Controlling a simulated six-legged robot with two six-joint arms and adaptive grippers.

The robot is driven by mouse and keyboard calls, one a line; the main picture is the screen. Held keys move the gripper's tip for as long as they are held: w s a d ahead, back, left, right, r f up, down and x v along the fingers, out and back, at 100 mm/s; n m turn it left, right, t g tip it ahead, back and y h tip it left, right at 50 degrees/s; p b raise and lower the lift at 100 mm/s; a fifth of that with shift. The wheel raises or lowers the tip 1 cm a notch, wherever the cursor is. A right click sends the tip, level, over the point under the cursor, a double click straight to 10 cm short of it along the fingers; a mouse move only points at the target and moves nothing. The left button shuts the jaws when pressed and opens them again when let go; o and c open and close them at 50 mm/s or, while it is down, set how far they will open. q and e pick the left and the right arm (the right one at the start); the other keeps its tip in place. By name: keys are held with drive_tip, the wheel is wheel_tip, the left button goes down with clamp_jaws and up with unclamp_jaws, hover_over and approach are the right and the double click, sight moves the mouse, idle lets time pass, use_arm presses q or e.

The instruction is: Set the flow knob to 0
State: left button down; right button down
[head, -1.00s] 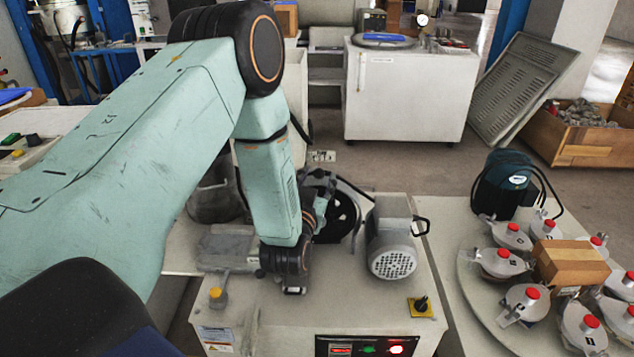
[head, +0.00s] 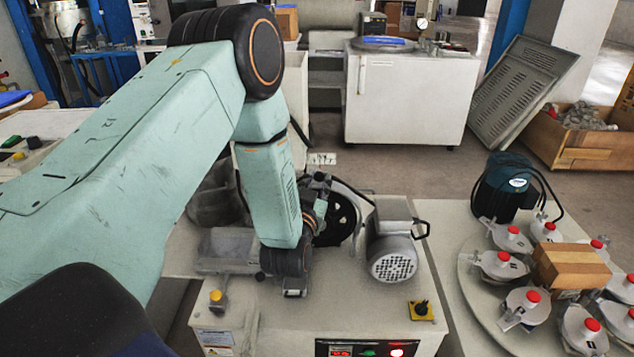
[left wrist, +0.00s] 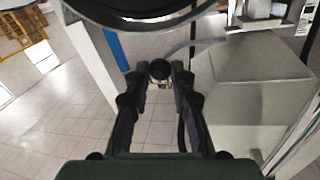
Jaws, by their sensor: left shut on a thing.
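In the left wrist view, a small round dark knob (left wrist: 159,69) sits between the tips of my left gripper (left wrist: 160,78). The two dark fingers are closed in on it from either side. I take it for the flow knob, but its pointer and scale markings do not show, so its setting cannot be read. In the head view my left arm reaches down over the white machine (head: 275,325), and its wrist and links mostly hide the gripper and the knob. My right gripper is in neither view.
A grey motor (head: 391,250) and a black wheel (head: 338,218) stand close right of my left wrist. A black switch on a yellow plate (head: 421,309) is at the machine's right front. A turntable with red-capped jars (head: 503,264) stands further right. Open floor lies behind.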

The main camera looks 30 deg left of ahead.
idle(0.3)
use_arm(q)
drive_tip(key=shift+s+a+p, duration=0.4)
drive_tip(key=shift+a+p, duration=0.25)
drive_tip(key=shift+p, duration=0.15)
drive_tip(key=c, duration=1.1)
unclamp_jaws()
drive_tip(key=shift+s+a, duration=0.1)
drive_tip(key=shift+c, duration=0.2)
